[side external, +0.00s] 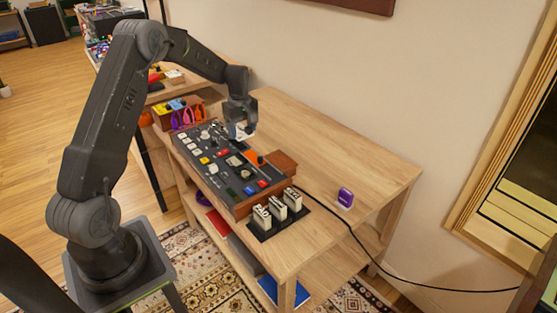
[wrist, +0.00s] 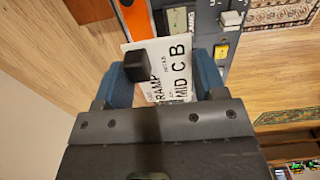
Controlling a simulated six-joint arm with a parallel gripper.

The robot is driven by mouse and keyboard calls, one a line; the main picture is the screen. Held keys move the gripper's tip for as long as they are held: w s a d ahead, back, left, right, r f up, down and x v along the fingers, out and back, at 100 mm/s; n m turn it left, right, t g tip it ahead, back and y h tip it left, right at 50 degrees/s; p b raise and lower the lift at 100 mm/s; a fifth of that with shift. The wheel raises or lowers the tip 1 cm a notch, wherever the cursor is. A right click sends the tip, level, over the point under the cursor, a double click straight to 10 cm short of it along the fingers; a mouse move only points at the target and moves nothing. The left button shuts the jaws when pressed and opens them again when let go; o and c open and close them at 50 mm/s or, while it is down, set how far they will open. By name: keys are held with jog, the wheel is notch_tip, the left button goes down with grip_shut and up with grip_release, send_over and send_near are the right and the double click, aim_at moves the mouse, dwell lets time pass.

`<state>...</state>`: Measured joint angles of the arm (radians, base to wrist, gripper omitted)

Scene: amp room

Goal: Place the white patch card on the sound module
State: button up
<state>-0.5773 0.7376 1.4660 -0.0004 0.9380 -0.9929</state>
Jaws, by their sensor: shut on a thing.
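The white patch card (wrist: 177,52) has black lettering and is held between the blue fingers of my gripper (wrist: 165,80) in the wrist view. A small black block shows over its left part; I cannot tell whether it belongs to the card. In the side external view my gripper (side external: 241,131) is above the far edge of the sound module (side external: 215,165), a dark panel with wooden ends, coloured buttons and an orange strip. The card is small and partly hidden there. I cannot tell whether it touches the module.
A black rack (side external: 278,223) with several white cards stands at the module's front right. A purple object (side external: 345,198) sits on the wooden table (side external: 330,155) near a black cable (side external: 375,262). A box with coloured items (side external: 178,112) lies behind the module.

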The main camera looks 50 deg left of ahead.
jog(key=shift+w+d+f, duration=0.1)
jog(key=shift+w+d, duration=0.15)
jog(key=shift+w, duration=0.8)
send_over(285, 163)
notch_tip(285, 163, down, 7)
jog(key=shift+r, duration=0.1)
jog(key=shift+f, duration=2)
jog(key=shift+f, duration=0.1)
jog(key=o, duration=0.9)
